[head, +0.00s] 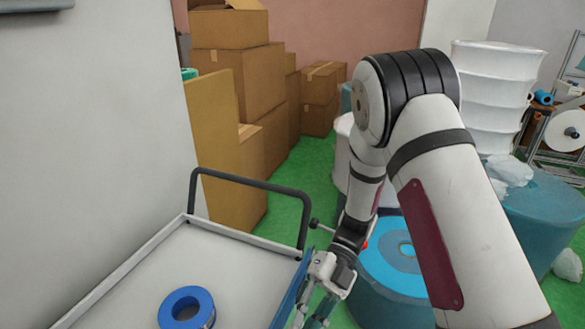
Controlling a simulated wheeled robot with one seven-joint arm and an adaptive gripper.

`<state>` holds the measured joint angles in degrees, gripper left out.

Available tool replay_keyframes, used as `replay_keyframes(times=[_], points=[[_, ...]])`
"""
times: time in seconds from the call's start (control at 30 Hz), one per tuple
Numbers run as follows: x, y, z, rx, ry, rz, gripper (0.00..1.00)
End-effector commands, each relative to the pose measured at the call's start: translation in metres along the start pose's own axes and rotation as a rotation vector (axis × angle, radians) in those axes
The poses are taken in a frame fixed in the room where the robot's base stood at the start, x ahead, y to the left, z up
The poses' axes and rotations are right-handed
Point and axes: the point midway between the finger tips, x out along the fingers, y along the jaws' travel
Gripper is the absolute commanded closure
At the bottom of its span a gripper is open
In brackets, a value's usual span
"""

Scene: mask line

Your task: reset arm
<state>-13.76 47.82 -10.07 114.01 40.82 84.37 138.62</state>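My gripper (312,312) is at the lower middle of the head view, at the end of my white arm. It hangs pointing down beside the right edge of a grey tray cart (235,262). Its two fingers show apart at the bottom edge of the picture, with a gap between them. Nothing shows held between them, though the fingertips are partly cut off by the frame. A blue ring-shaped spool (172,305) lies on the cart's tray, to the left of my gripper and apart from it.
The cart's dark handle (250,182) rises at its far end. Large blue rolls (392,270) stand on the green floor to the right, close to my arm. Cardboard boxes (240,85) are stacked behind. A grey panel (85,130) fills the left. White stacked rolls (492,90) stand back right.

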Motion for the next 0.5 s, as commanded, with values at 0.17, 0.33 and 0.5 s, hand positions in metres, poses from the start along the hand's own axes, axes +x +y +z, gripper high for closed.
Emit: replay_keyframes(times=[0.17,0.33,0.5], points=[[-0.031,0.022,-0.039,-0.403,-0.079,-0.135,0.82],[-0.054,0.034,-0.076,-0.780,-0.115,-0.298,0.82],[-0.072,0.040,-0.113,-1.140,-0.108,-0.494,0.82]])
